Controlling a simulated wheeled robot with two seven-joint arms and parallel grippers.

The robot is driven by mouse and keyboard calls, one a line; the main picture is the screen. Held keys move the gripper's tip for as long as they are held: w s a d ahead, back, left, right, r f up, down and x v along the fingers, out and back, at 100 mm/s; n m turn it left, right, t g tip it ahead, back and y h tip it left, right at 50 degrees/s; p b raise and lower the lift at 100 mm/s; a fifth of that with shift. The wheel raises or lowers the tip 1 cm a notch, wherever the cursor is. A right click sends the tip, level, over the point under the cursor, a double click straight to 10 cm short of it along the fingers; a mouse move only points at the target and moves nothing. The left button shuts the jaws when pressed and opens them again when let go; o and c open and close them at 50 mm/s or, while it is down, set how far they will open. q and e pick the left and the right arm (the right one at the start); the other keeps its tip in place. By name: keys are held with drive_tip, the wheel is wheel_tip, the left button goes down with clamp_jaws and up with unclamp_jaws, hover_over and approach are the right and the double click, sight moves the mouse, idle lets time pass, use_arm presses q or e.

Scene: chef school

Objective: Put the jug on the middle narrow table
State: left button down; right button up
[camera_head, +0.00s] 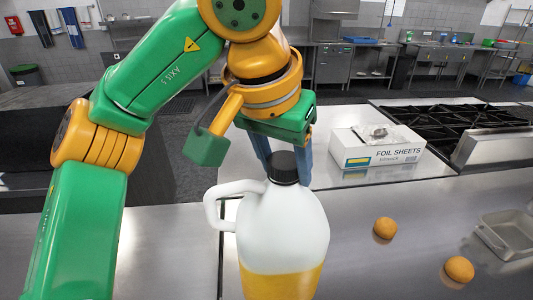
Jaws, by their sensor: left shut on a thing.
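The jug (283,232) is a white, translucent plastic bottle with a black cap, a side handle and yellow liquid in its lower part. It stands upright in the lower middle of the head view, and its base is cut off by the bottom edge. My left gripper (287,162) comes down from above and is shut on the jug at its cap. A narrow steel table (335,178) with a light top lies behind the jug. Whether the jug touches a surface below is hidden. My right gripper is not in view.
A foil sheets box (377,148) sits on the table behind. A black stove (450,125) stands at the right. Two round buns, one near (459,269) and one farther (385,228), and a metal tray (508,235) lie on the right counter. The left counter (165,245) is bare.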

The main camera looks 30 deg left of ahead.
sight(296, 194)
use_arm(q)
drive_tip(key=w+f, duration=0.1)
drive_tip(key=w+d+f, duration=0.1)
drive_tip(key=f, duration=0.1)
drive_tip(key=shift+w, duration=0.2)
wheel_tip(296, 194, down, 3)
drive_tip(key=shift+w+d+f, duration=0.1)
drive_tip(key=shift+f, duration=0.05)
drive_tip(key=shift+c, duration=2)
unclamp_jaws()
drive_tip(key=shift+f, duration=0.1)
drive_tip(key=shift+o, duration=1)
drive_tip(key=shift+s, duration=0.4)
